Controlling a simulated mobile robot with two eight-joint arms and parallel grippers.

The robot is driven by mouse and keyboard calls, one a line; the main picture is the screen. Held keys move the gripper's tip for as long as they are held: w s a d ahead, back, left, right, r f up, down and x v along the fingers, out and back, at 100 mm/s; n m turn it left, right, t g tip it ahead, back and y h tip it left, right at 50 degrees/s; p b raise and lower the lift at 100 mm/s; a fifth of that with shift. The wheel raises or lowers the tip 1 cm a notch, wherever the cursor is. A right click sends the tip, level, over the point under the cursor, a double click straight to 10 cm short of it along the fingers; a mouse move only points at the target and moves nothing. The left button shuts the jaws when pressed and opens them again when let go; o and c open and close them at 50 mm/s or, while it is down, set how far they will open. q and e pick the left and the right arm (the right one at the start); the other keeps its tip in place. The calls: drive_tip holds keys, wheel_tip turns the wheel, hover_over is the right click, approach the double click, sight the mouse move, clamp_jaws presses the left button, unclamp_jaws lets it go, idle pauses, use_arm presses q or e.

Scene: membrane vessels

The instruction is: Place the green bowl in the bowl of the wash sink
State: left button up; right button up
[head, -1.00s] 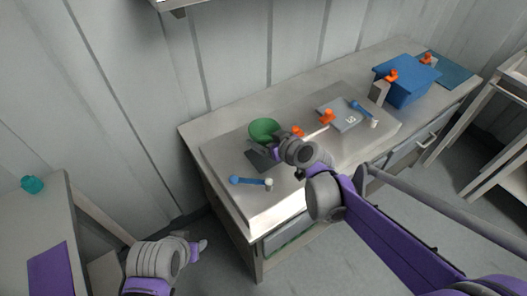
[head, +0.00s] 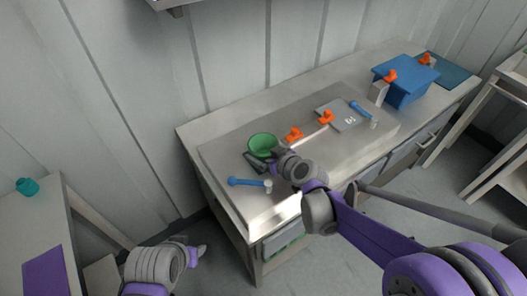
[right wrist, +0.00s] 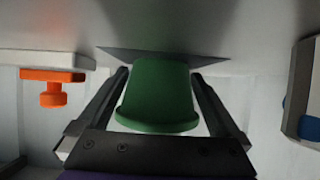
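The green bowl (head: 262,146) is over the left part of the worktop, just above or on a dark grey patch (head: 252,164). I cannot tell whether that patch is a flat plate or the recess of the wash sink. My right gripper (head: 275,154) is at the bowl's near side. In the right wrist view the bowl (right wrist: 157,95) is between the two fingers (right wrist: 160,74), whose tips appear to touch its sides. Its narrow end meets the dark patch (right wrist: 112,55) in that picture. My left gripper (head: 198,249) is low at the left, away from the bowl; its fingers are too small to read.
A blue-handled tool (head: 246,182) lies in front of the bowl. Orange fittings (head: 294,134) stand to its right, then a grey plate (head: 343,118) and a blue box (head: 405,82). A side table (head: 25,225) is at the left.

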drive_tip(key=shift+r, duration=0.25)
drive_tip(key=p+v, duration=0.1)
drive_tip(key=v, duration=1.1)
drive_tip(key=shift+f, duration=0.1)
